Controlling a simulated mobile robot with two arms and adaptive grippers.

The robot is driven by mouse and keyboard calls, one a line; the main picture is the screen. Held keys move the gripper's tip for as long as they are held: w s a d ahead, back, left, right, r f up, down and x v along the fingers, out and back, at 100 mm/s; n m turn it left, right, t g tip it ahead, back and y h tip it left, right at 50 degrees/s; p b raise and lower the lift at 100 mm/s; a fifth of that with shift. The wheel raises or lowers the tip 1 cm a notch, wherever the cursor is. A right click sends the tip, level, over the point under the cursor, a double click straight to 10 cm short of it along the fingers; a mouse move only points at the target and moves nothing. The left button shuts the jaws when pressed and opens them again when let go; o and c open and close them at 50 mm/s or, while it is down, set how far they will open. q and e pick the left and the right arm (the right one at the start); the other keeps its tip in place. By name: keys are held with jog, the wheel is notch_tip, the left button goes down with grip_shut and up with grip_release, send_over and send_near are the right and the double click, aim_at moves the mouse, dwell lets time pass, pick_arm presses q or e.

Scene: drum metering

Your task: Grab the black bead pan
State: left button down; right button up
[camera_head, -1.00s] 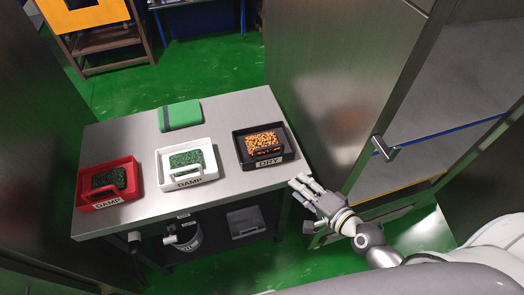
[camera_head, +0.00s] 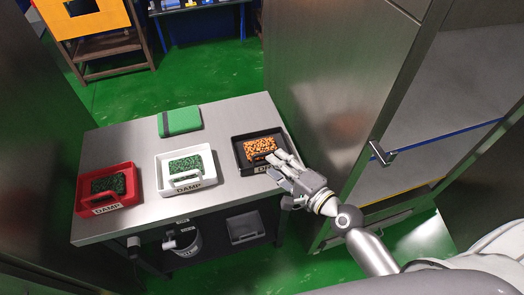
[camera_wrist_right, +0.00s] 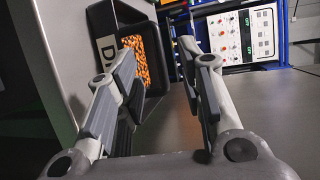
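The black bead pan (camera_head: 237,151) holds orange beads and stands at the right end of the steel table in the head view. Its front label is partly hidden behind my right gripper (camera_head: 273,163). In the right wrist view the pan (camera_wrist_right: 101,20) shows beyond and left of the fingers, with its white label turned sideways. My right gripper (camera_wrist_right: 160,58) is open, with a wide gap between the fingers. The fingers are at the pan's front right side; I cannot tell whether they touch it.
A white pan (camera_head: 208,160) and a red pan (camera_head: 133,184), both with green beads, stand to the left on the table (camera_head: 228,196). A green case (camera_head: 180,121) lies at the back. A steel cabinet (camera_head: 330,90) stands close on the right.

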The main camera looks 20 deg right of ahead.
jog(key=x, duration=0.4)
jog(key=shift+w+a+f+p, duration=0.1)
jog(key=shift+a+p, duration=0.1)
jog(key=shift+p, duration=0.1)
grip_shut()
